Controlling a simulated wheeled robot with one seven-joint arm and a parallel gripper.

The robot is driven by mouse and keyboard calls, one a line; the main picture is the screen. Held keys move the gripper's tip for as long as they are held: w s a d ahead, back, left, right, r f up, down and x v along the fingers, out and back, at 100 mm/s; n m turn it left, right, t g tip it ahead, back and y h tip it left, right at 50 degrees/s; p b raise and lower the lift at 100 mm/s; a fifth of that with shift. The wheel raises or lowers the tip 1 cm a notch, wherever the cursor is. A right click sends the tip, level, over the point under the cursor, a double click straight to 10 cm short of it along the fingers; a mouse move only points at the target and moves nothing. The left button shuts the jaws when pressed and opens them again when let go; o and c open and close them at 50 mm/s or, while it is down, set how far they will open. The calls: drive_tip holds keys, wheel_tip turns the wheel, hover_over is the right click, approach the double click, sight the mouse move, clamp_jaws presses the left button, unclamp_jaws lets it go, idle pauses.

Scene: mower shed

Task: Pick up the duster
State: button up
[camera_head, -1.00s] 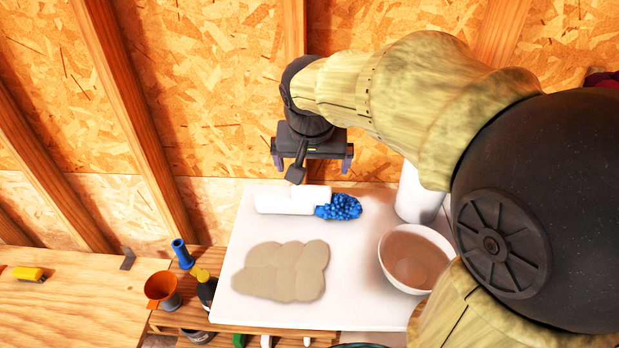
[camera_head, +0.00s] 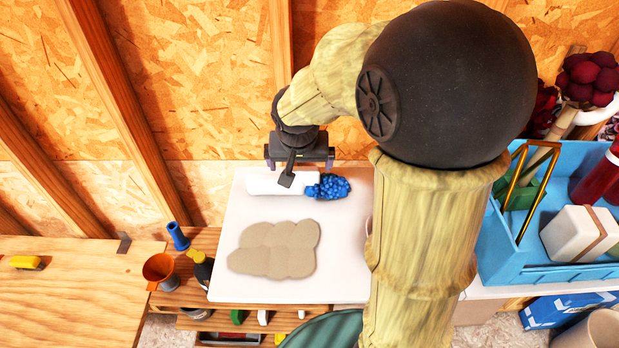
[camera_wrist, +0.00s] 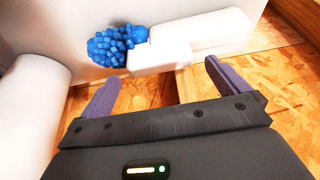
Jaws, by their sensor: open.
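The duster has a blue knobbly head (camera_head: 328,187) and a white handle (camera_head: 262,183) to its left. It lies near the back edge of the white tabletop (camera_head: 345,285). My gripper (camera_head: 299,166) is open and empty, close to the duster at the wall side; my own wrist part covers a bit of the handle in the head view. In the wrist view the blue head (camera_wrist: 118,47) and white handle (camera_wrist: 205,38) lie just beyond the open fingers (camera_wrist: 162,78), with nothing between them. Whether the fingers touch it cannot be told.
A flat beige cloth (camera_head: 275,250) lies in front of the duster. A white cylinder (camera_wrist: 30,105) stands beside the duster in the wrist view. A blue tote (camera_head: 500,245) is at the right. An orange funnel (camera_head: 160,270) and blue tube (camera_head: 177,236) are at the left. The wall is close behind.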

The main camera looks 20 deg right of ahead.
drive_tip(key=shift+x, duration=1.05)
drive_tip(key=shift+c, duration=0.4)
drive_tip(key=c, duration=1.1)
wheel_tip(320, 180, up, 10)
drive_tip(key=shift+r+b, duration=0.1)
drive_tip(key=shift+b, duration=0.85)
